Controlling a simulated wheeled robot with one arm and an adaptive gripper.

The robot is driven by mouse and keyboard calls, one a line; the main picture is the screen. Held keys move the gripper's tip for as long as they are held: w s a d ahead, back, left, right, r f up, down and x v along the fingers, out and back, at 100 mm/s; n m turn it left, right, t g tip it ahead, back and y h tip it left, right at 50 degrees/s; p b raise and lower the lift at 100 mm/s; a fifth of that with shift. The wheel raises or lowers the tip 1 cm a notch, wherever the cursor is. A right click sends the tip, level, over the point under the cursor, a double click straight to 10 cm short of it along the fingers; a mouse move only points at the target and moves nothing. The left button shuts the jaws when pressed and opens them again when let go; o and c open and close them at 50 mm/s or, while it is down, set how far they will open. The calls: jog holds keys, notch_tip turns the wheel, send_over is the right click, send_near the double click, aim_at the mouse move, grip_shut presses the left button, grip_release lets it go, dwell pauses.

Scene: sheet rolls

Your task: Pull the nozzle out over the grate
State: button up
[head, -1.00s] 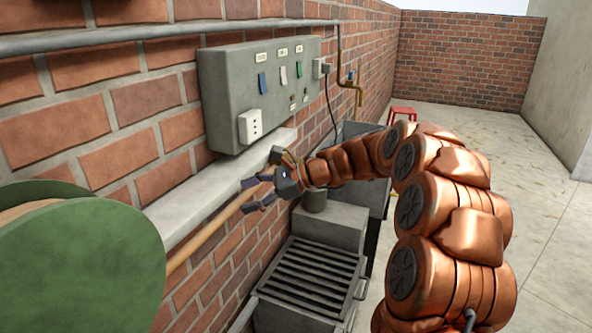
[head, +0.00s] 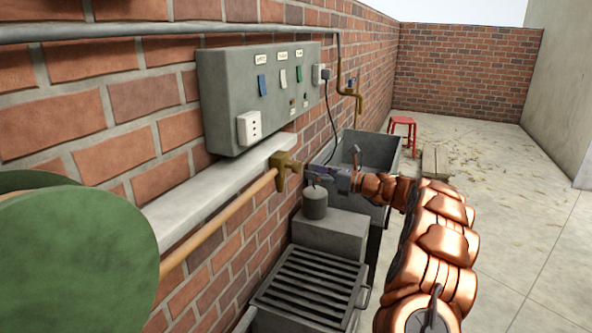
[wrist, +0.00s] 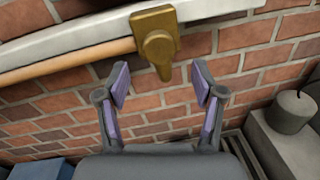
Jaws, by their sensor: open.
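The brass nozzle (head: 285,172) sits at the far end of a tan hose or pipe (head: 222,223) below the pale ledge on the brick wall. It also shows in the wrist view (wrist: 155,30), its narrow end pointing down. My gripper (head: 314,178) is open and empty, just right of the nozzle in the head view. In the wrist view my gripper (wrist: 161,80) has its purple-padded fingers spread on either side of the nozzle's lower end, apparently not touching it. The slatted grate (head: 308,282) lies below, in front of a grey block.
A grey switch box (head: 225,90) hangs above the ledge (head: 215,190). A green reel (head: 80,250) fills the lower left. A grey block with a cylinder (head: 315,205) and a trough (head: 375,155) stand behind the grate. A red stool (head: 402,124) is farther back. The floor at right is open.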

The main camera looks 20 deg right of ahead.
aim_at(300, 168)
jog(key=shift+p+x, duration=0.5)
jog(key=shift+x, duration=3)
jog(key=shift+c, duration=0.3)
grip_shut()
